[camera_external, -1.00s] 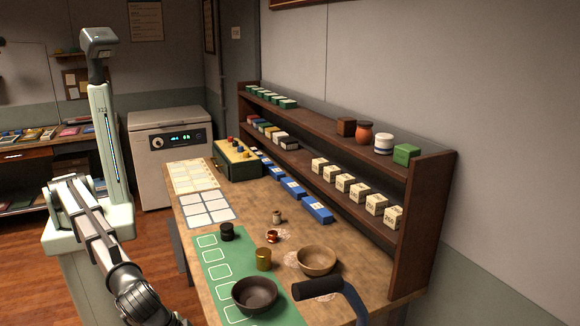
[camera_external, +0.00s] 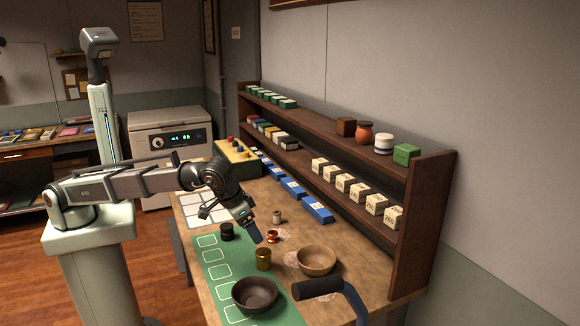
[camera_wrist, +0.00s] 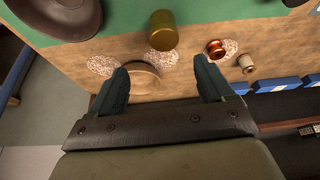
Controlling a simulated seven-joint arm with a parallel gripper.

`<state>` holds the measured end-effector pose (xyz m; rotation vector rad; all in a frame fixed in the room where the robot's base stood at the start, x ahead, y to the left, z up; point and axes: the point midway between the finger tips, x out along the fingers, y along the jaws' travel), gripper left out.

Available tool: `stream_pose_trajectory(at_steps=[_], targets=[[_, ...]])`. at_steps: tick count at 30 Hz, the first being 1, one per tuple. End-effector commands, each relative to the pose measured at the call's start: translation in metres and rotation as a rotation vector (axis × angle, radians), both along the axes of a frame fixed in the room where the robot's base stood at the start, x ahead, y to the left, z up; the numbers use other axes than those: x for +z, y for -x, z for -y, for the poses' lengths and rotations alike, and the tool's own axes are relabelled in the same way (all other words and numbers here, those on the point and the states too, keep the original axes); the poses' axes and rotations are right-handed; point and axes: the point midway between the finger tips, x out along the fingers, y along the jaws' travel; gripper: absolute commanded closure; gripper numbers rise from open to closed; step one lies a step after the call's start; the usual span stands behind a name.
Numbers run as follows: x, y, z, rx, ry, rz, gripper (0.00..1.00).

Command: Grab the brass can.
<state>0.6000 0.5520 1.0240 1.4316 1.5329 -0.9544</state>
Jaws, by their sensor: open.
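My gripper (camera_external: 255,236) is above the table, a little behind and above the can in the external view. In the wrist view my gripper (camera_wrist: 163,82) has its two dark fingers spread wide, with only the tan bowl and table seen between them.
A dark bowl (camera_external: 254,294), tan bowl (camera_external: 316,260), black can (camera_external: 227,231), copper-coloured spool (camera_external: 272,237) and small beige spool (camera_external: 277,217) surround the can. Blue boxes (camera_external: 317,210) line the shelf's foot. The wooden shelf (camera_external: 412,220) bounds the table's right.

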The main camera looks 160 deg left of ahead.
Motion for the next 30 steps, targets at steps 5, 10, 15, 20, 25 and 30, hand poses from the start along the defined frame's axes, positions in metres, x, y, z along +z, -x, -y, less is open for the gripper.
stream_pose_trajectory(at_steps=[5, 10, 15, 20, 25, 30], targets=[[-0.018, 0.003, -0.008, -0.001, 0.002, -0.003, 0.19], [-0.046, 0.004, -0.019, 0.000, 0.002, -0.003, 0.19], [-0.068, 0.004, -0.028, 0.000, 0.002, -0.002, 0.19], [-0.078, 0.004, -0.032, -0.001, 0.001, -0.001, 0.19], [-0.083, 0.005, -0.033, -0.001, 0.001, -0.001, 0.19], [-0.098, 0.009, -0.034, 0.000, 0.001, -0.002, 0.19]])
